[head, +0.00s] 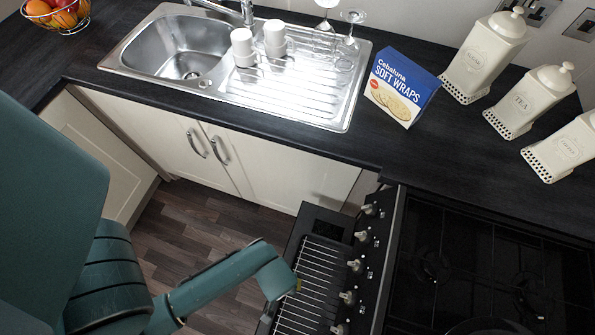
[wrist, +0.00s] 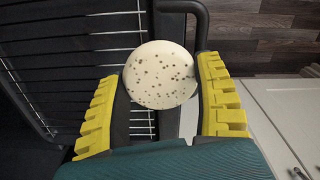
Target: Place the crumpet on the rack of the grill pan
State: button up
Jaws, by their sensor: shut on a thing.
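The crumpet (wrist: 160,75) is a pale round with brown holes, held between the yellow-padded fingers of my gripper (wrist: 158,85) in the wrist view. My gripper is shut on it. Behind the crumpet in the wrist view are the wire rack (wrist: 75,42) and the dark rim of the grill pan (wrist: 200,22). In the head view the rack (head: 315,275) lies in the pulled-out grill pan (head: 290,240) below the cooker's knobs. My gripper (head: 298,285) is over the rack there, and my arm hides the crumpet. I cannot tell the gap between crumpet and rack.
The cooker's knobs (head: 356,266) and black hob (head: 480,260) are right of the pan. A soft wraps box (head: 402,85) and several cream canisters (head: 483,57) stand on the worktop (head: 440,150). The sink (head: 190,50) is at the back left. Open floor (head: 205,235) lies left of the pan.

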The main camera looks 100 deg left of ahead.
send_over(311, 294)
jog(key=shift+s, duration=0.1)
jog(key=shift+w+f, duration=0.2)
jog(key=shift+f, duration=1.55)
jog(key=o, duration=1)
notch_tip(311, 294, up, 8)
jog(key=shift+f+p, duration=0.25)
jog(key=shift+p, duration=0.15)
